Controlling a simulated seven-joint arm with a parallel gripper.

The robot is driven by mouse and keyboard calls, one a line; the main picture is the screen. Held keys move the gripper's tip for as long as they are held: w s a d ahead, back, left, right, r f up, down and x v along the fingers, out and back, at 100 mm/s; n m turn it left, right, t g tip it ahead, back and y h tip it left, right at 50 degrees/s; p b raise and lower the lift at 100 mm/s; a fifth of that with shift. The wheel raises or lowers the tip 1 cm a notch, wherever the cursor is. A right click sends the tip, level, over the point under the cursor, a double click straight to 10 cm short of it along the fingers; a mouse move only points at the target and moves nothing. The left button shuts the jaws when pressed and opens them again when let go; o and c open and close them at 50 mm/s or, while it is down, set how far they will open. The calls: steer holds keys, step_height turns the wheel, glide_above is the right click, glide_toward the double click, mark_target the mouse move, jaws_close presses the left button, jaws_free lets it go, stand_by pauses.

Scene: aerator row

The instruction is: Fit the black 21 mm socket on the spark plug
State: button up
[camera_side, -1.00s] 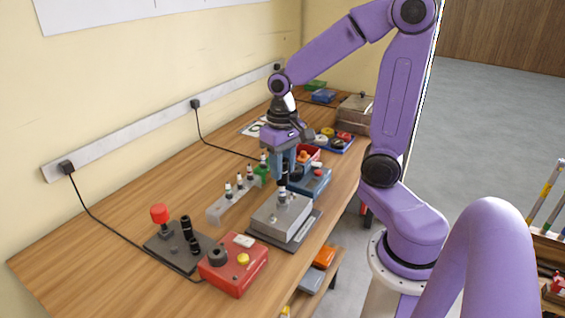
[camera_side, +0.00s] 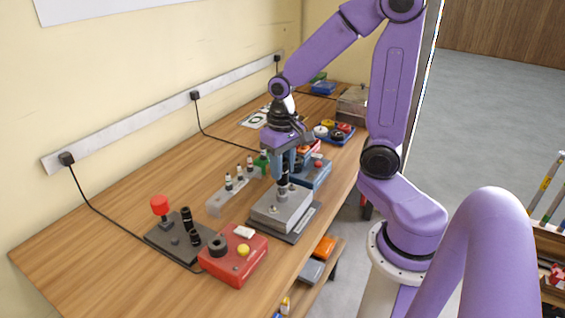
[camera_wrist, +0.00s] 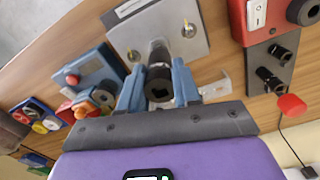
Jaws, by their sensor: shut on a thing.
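My gripper (camera_side: 284,172) is shut on the black socket (camera_wrist: 159,78), which stands upright between the blue fingers in the wrist view. In the side view the socket is a dark upright cylinder just under the fingers, over the grey block (camera_side: 270,212). Its lower end is at or close to the top of the block, where a small pale part shows below it in the side view. The spark plug is mostly hidden by the socket and fingers, so I cannot tell how far the socket is around it.
A black stand (camera_side: 165,240) with more dark sockets and a red knob is at the front left, beside a red control box (camera_side: 232,268). A grey rack (camera_side: 222,200) holds several plugs. A blue box (camera_side: 313,175) stands close behind the block.

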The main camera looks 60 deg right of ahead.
steer(key=shift+f, duration=1.15)
steer(key=o, duration=1.1)
steer(key=shift+r, duration=3.55)
